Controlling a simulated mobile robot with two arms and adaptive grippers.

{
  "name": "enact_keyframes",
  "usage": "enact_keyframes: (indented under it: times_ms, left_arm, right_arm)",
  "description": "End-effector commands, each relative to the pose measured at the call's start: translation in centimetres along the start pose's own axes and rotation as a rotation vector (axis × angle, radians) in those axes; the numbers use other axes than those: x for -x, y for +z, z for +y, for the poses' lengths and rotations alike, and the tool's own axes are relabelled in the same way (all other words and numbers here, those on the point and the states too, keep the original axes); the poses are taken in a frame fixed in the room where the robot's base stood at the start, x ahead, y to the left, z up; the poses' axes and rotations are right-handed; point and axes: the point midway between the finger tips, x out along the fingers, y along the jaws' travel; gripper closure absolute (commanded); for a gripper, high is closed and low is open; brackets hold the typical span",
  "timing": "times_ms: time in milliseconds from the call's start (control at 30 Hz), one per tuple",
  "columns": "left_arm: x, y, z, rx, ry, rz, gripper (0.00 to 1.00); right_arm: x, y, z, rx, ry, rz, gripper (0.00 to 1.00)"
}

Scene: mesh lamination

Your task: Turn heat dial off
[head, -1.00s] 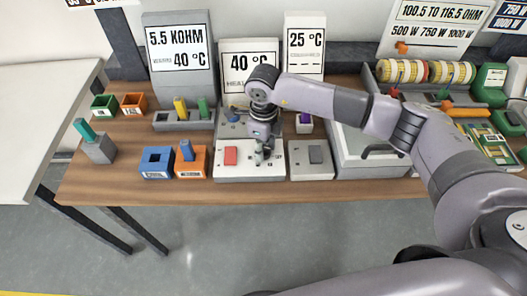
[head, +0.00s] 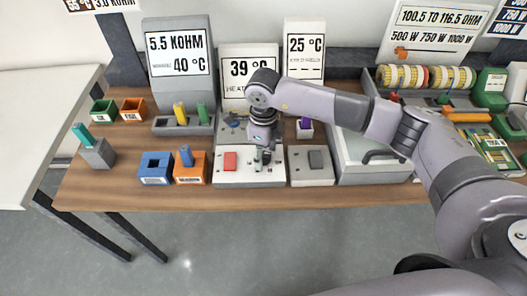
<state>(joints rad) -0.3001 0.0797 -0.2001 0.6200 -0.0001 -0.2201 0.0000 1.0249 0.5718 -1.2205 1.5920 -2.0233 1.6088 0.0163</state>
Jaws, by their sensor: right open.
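The heat station's display board (head: 249,88) reads 39 °C above a line starting with HEAT. In front of it is a white control base (head: 236,180) with a red block or button (head: 230,161). My right gripper (head: 261,161) points down over the right part of this base, to the right of the red block. Its fingers are small in the picture and open. I cannot make out a heat dial clearly; my gripper and wrist cover part of the station. My left gripper is not in view.
A grey switch box (head: 311,165) stands right of the white base. Blue (head: 157,168) and orange (head: 190,168) holders stand to its left. A grey machine with a handle (head: 372,158) is under my right forearm. The table's front edge is clear.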

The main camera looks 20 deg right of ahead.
Motion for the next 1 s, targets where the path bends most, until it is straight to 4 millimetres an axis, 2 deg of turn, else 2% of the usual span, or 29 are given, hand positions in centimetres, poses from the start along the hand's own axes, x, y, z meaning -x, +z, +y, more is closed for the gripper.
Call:
enact_keyframes:
  times_ms: [267, 367, 467, 800, 1000]
  left_arm:
    - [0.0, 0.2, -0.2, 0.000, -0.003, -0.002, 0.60]
    - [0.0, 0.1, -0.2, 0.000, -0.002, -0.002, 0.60]
    - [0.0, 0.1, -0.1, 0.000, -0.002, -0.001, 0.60]
    - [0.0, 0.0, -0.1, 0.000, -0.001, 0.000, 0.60]
    - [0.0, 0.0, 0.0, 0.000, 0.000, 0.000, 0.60]
  right_arm:
    - [0.0, 0.0, 0.0, 0.000, 0.001, 0.000, 0.46]
    - [0.7, 0.0, 0.0, 0.000, -0.001, -0.001, 0.46]
    - [2.2, 0.1, -0.1, -0.001, -0.001, -0.003, 0.46]
    - [9.2, 0.1, -0.1, -0.001, -0.002, -0.002, 0.46]
    - [11.5, 0.0, 0.0, 0.000, -0.001, 0.000, 0.46]
